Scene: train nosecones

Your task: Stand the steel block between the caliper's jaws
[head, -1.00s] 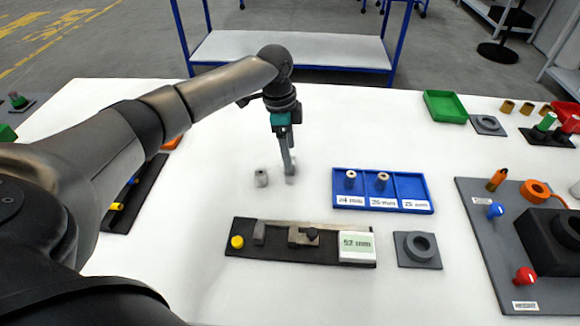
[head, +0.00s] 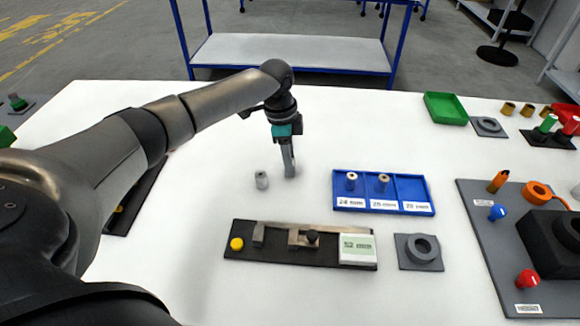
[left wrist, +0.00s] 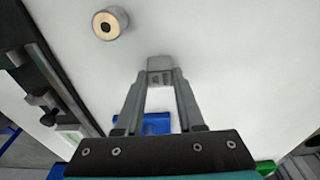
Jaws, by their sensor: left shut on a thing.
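My left gripper (head: 290,173) points down over the white table behind the caliper. In the left wrist view its fingertips (left wrist: 160,76) are shut on a small grey steel block (left wrist: 160,64). In the head view the fingers mostly hide the block. I cannot tell whether it touches the table. The caliper (head: 275,256) lies on a black base nearer to me, with two upright grey jaws apart and a bare gap between them. Its display (head: 357,249) reads 52 mm. The caliper also shows at the left of the left wrist view (left wrist: 55,85). My right gripper is not in view.
A grey cylinder with a tan top (head: 261,180) stands just left of my gripper. A blue labelled tray (head: 412,190) to the right has cylinders in two compartments. A yellow button (head: 237,244) is at the caliper's left end, a grey ring fixture (head: 419,252) at its right.

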